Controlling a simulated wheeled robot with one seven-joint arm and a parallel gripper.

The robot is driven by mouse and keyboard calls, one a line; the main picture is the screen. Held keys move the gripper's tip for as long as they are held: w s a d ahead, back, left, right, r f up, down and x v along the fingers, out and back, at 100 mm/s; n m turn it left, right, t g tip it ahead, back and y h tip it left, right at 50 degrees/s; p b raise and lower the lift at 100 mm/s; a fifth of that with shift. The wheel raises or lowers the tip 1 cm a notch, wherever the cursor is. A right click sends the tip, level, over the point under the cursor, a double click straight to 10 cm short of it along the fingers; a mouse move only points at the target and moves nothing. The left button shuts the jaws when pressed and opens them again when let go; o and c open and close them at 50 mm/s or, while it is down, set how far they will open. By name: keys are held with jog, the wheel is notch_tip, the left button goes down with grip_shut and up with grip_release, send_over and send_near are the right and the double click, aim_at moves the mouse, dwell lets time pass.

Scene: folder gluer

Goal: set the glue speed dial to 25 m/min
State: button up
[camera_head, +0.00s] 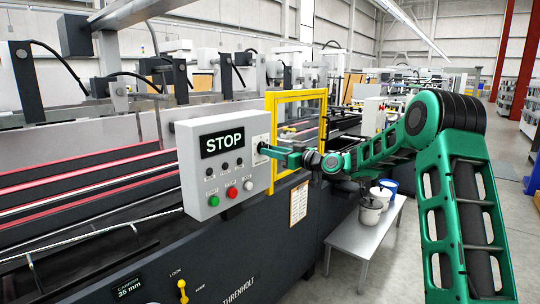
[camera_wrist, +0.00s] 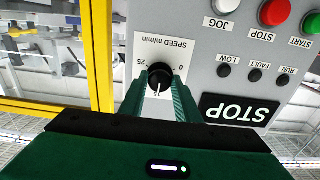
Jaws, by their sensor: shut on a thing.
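The black round glue speed dial (camera_wrist: 159,76) sits on a white "SPEED m/min" plate (camera_wrist: 170,50), upside down in the wrist view. Its white pointer line points down in that picture, toward a small mark too blurred to read surely. The "25" mark is left of the dial and the "0" right of it. My gripper (camera_wrist: 160,84) is shut on the dial, one green finger on each side. In the head view my gripper (camera_head: 264,149) reaches the right side of the control box (camera_head: 185,150), its fingers covering the dial.
The box has a "STOP" display (camera_head: 222,142), a green button (camera_head: 213,201), a red button (camera_head: 232,193) and a white button (camera_head: 248,184) close by. A yellow frame (camera_head: 297,95) stands just beside it. A grey bench (camera_head: 352,240) with buckets is below my arm.

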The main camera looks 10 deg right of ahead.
jog(key=shift+d+f+m, duration=0.1)
jog(key=shift+m, duration=5.85)
jog(key=shift+d+f+m, duration=0.1)
jog(key=shift+m, duration=5.85)
jog(key=o, duration=1)
jog(key=shift+o, duration=0.2)
jog(key=v, duration=1)
jog(key=shift+s, duration=0.3)
